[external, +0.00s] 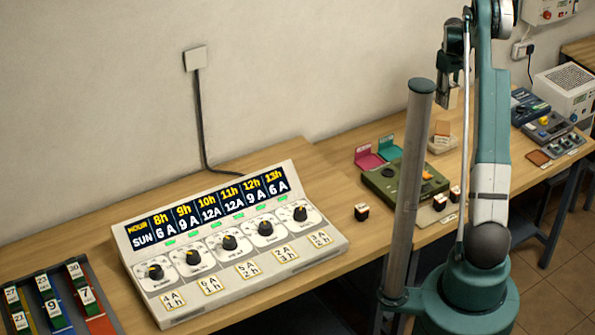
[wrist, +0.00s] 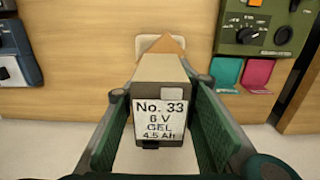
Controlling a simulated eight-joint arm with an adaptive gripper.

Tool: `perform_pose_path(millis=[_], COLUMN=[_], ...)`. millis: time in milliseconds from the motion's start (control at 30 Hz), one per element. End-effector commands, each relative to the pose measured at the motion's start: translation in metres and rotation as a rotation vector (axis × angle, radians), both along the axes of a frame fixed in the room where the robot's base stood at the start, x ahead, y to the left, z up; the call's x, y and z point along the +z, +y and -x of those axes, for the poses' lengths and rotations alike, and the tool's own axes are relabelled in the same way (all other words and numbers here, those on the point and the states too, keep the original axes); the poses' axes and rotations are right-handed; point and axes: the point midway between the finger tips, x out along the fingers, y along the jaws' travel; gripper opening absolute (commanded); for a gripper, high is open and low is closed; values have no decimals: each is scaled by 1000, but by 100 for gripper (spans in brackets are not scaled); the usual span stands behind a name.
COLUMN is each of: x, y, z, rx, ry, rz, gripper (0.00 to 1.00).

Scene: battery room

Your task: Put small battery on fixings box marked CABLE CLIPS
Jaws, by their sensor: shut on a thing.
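My gripper (wrist: 160,135) is shut on a small grey battery (wrist: 160,88) with a white label reading No. 33, 6 V, GEL, 4.5 Ah. In the external view my gripper (external: 447,102) hangs above the back of the bench, and only a pale edge of the battery shows. A pink box (external: 368,157) and a teal box (external: 391,147) stand near the wall; both also show in the wrist view, pink (wrist: 260,76) and teal (wrist: 227,73), right of the battery. Their markings are too small to read, so I cannot tell which says CABLE CLIPS.
A pale dish (external: 438,146) with an orange-brown piece (external: 442,130) lies below my gripper. A green device (external: 403,184) stands before the boxes. A large dial panel (external: 225,245) fills the left bench. Several instruments (external: 548,122) stand at right.

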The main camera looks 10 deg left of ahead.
Motion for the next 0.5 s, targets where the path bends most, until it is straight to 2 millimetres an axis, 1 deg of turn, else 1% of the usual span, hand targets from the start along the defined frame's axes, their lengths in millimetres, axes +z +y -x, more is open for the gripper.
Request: perform_pose_path(millis=[167,500], x=[-8,-49], y=[0,0], z=[0,0], rx=[0,-1], ry=[0,0], rz=[0,0], gripper=[3,3])
